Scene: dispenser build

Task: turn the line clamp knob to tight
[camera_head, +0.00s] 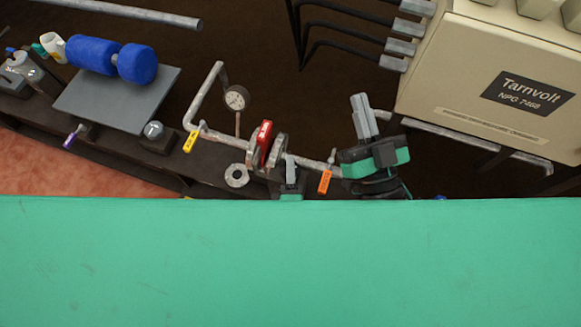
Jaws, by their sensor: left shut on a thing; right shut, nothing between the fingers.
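My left gripper (290,160) is low in the middle, at the pipe just right of a red-handled flanged fitting (265,140). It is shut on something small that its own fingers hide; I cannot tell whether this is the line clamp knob. My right gripper (362,102) is shut and empty, its fingers pointing up, over the pipe's right part. A small round-topped knob on a dark block (158,137) stands further left; I cannot read its label or setting.
A pressure gauge (236,98) stands on the pipe, with a yellow tag (190,141) and an orange tag (325,181) nearby. A loose metal ring (237,175) lies on the bench. A blue roller (95,55) is at left and a beige Tarnvolt cabinet (470,75) at right.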

